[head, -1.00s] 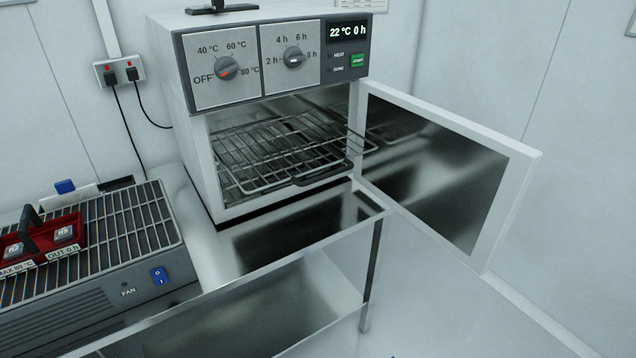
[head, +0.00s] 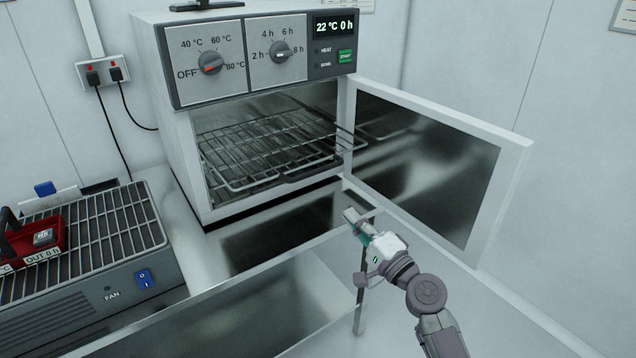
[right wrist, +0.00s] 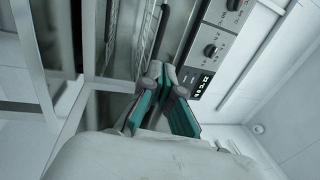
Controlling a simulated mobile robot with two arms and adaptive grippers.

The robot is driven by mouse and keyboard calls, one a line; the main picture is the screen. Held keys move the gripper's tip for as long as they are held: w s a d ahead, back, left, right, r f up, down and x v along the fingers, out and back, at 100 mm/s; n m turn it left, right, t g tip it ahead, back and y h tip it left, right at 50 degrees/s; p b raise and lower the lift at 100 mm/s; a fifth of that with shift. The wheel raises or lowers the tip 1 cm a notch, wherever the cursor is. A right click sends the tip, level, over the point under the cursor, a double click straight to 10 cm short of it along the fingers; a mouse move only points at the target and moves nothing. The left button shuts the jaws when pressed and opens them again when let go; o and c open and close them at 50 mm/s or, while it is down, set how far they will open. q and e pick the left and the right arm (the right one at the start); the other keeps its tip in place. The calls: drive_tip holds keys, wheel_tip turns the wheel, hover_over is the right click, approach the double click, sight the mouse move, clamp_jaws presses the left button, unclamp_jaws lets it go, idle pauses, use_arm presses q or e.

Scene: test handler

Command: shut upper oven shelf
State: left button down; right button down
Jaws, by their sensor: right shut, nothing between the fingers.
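The oven (head: 150,90) stands on a steel table with its door (head: 515,190) swung wide open to the right. Inside, the upper wire shelf (head: 262,150) is pulled partly out, its front edge past the oven's front. A dark handle (head: 305,170) shows at the shelf front, close to a lower rack that is hard to tell apart. My right gripper (head: 352,218) is shut and empty, in front of and below the shelf, near the table's front right corner. In the right wrist view its teal fingers (right wrist: 158,75) meet at the tips. My left gripper is not in view.
The open door bounds the space right of my right gripper. A grey fan unit (head: 85,290) with a grille and a red carrier (head: 45,245) stand at the left. The steel table (head: 215,240) is bare in front of the oven.

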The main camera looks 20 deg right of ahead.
sight(312, 175)
drive_tip(key=p+x, duration=0.3)
drive_tip(key=x, duration=1)
drive_tip(key=shift+w+a+f, duration=0.1)
